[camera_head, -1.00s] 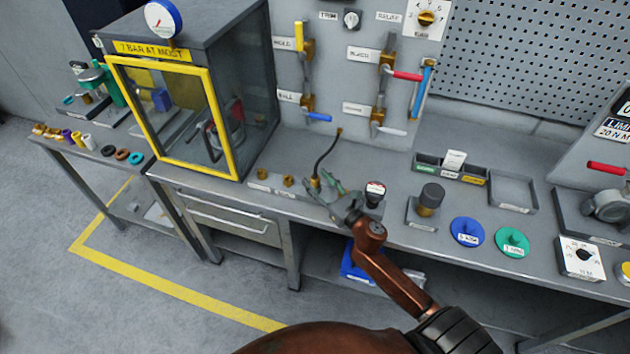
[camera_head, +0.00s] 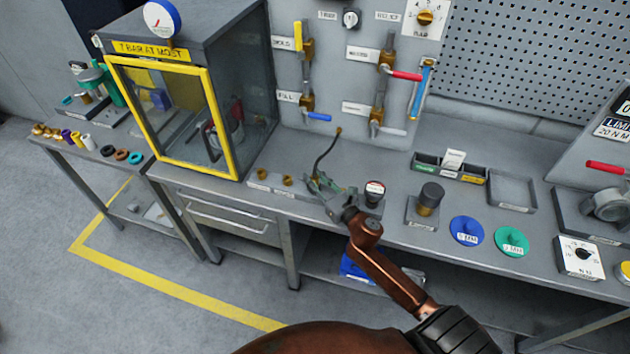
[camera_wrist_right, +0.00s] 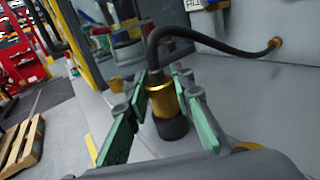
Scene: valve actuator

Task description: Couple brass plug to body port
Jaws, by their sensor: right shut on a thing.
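The brass plug (camera_wrist_right: 161,101) stands between the green-padded fingers of my right gripper (camera_wrist_right: 165,82), which is shut on it. A black hose (camera_wrist_right: 152,42) rises from its top and arcs to a brass fitting (camera_wrist_right: 275,44) on the back panel. A dark cylindrical part sits at the plug's lower end. In the head view my right gripper (camera_head: 322,186) is low over the bench's front strip and mostly hides the plug; the hose (camera_head: 325,150) shows behind it. I cannot pick out the body port with certainty. My left gripper is not in view.
A yellow-framed glass cabinet (camera_head: 208,120) stands left of the gripper, its front closed. Two brass pieces (camera_head: 287,180) sit on the strip between them. A small round-topped part (camera_head: 375,192) stands close right. Valves with coloured handles line the panel behind.

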